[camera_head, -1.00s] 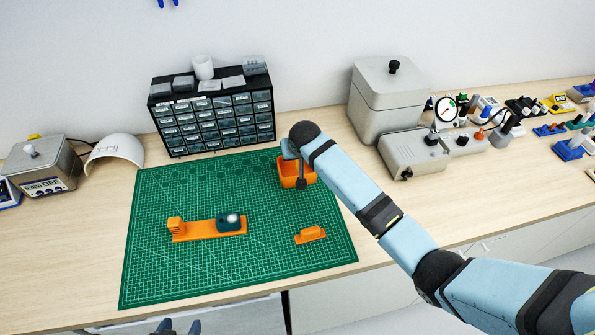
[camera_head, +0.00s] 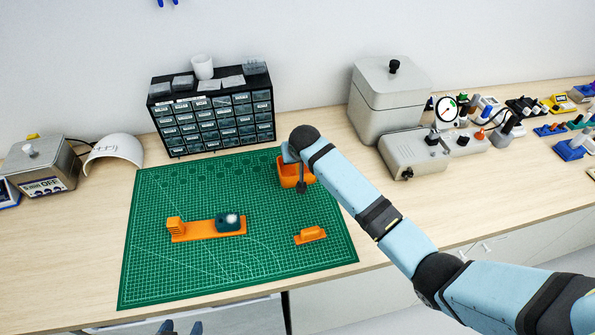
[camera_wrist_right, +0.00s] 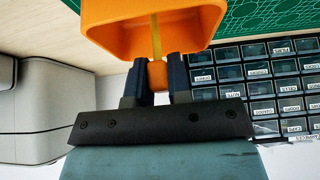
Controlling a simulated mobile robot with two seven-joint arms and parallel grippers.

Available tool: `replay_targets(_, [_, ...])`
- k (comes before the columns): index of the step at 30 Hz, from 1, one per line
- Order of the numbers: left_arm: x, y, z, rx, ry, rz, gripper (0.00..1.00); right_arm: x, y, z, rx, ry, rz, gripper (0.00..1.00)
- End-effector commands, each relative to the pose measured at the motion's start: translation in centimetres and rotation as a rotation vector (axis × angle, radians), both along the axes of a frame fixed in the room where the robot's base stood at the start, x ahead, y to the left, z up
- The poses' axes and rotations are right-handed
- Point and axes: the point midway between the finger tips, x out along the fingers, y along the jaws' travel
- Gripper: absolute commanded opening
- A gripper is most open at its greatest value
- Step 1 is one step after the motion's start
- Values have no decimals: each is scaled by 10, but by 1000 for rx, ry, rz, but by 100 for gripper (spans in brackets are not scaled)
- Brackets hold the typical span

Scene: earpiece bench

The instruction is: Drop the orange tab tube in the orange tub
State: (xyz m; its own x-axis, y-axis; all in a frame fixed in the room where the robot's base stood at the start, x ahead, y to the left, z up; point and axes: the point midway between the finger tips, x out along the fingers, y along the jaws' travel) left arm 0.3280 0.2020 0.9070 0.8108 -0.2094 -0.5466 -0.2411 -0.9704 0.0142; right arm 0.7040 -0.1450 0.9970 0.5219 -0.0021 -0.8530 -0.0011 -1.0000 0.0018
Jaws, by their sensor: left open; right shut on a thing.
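The orange tub (camera_head: 284,178) stands at the back right of the green mat, partly hidden by my right arm's wrist. In the right wrist view the tub (camera_wrist_right: 105,25) fills the top. My right gripper (camera_wrist_right: 158,66) is shut on the orange tab tube (camera_wrist_right: 156,38), whose orange end sits between the fingers. Its thin yellowish length extends across the tub's opening in that view; whether it touches the tub I cannot tell. The tube is hidden in the head view. My left gripper (camera_head: 181,327) is open and empty at the bottom edge, in front of the mat.
A drawer cabinet (camera_head: 213,120) stands behind. A grey lidded box (camera_head: 388,100) and a grey device (camera_head: 415,155) stand right. The mat's front is clear.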

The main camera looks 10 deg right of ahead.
Motion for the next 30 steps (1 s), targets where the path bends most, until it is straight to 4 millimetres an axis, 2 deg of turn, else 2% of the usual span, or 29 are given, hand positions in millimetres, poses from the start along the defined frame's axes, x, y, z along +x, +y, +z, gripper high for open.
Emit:
replay_targets(25, [-6,2,-7,4,10,-1,61,0,0,-10,0,0,0,0])
replay_targets(26, [-6,1,-7,3,11,0,61,0,0,-10,0,0,0,20])
replay_targets(29, [-6,0,-7,-1,11,2,61,0,0,-10,0,0,0,43])
replay_targets(30, [-5,0,-7,-1,11,2,61,0,0,-10,0,0,0,48])
